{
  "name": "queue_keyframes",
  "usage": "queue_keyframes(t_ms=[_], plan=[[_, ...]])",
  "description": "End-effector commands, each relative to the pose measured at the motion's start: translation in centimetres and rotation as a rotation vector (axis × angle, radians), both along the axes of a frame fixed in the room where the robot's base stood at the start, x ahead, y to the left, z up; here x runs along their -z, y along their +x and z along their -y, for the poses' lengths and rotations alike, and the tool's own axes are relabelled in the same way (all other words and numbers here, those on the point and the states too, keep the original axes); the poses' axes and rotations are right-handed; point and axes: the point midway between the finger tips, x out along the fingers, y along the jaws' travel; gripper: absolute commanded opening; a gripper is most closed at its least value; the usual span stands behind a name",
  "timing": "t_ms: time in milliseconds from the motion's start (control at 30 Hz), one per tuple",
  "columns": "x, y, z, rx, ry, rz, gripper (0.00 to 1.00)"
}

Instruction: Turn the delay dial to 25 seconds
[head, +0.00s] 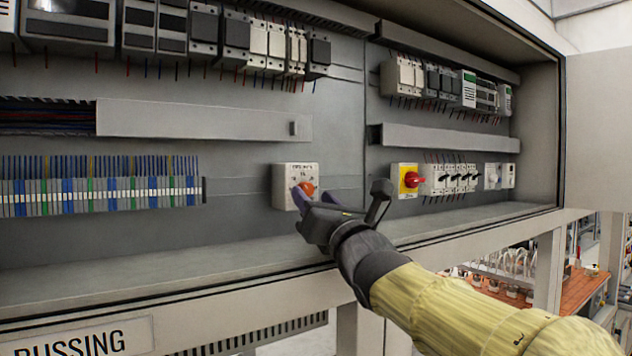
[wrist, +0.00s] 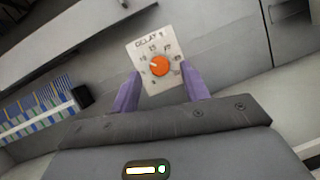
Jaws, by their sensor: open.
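The delay dial is an orange knob (wrist: 159,66) on a pale square plate (wrist: 142,82) marked "DELAY" with a ring of numbers, tilted in the wrist view.
A red rotary switch on a yellow plate (head: 409,180) and several breakers (head: 450,179) sit to the right of the dial. A terminal strip (head: 100,190) is on the left. A grey duct (head: 200,121) runs above. The cabinet's bottom ledge (head: 180,265) lies below.

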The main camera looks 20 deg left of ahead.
Motion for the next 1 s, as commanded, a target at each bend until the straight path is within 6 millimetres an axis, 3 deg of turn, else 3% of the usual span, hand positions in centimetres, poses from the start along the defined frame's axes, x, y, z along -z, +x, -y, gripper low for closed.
queue_keyframes(t_ms=[433,667,1000], plan=[[-0.46,0.94,-0.83,0.000,0.000,0.000,0.46],[-0.46,0.94,-0.82,0.001,0.000,0.000,0.01],[-0.28,0.88,-0.85,0.000,0.016,-0.017,0.01]])
